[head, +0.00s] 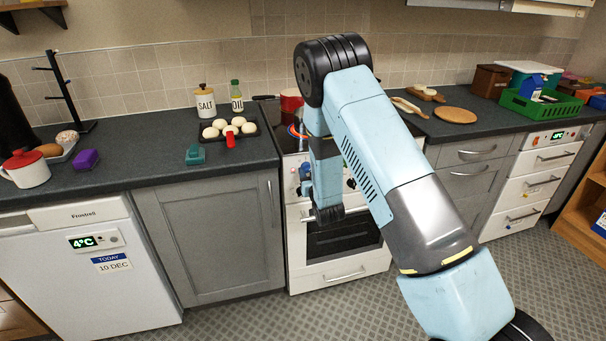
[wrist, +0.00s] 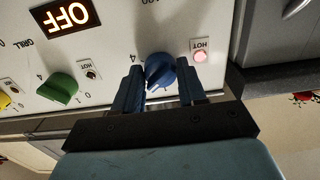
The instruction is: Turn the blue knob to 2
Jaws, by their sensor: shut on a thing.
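The blue knob (wrist: 161,68) sits on the white oven front (wrist: 115,25) in the wrist view. My gripper (wrist: 160,76) is around it, one dark finger on each side, shut on the knob. A 4 shows just left of the knob. The other numbers of its dial are hidden by the knob and fingers, and I cannot read its setting. A lit HOT lamp (wrist: 200,56) is to its right. In the head view, my arm reaches down to the oven (head: 340,262) and covers much of its panel.
A green knob (wrist: 58,90) and a yellow knob (wrist: 5,101) are left of my fingers. A display (wrist: 65,16) reads OFF. In the head view, a tray of eggs (head: 215,138) sits left of the stove and a red pot (head: 291,101) stands on it.

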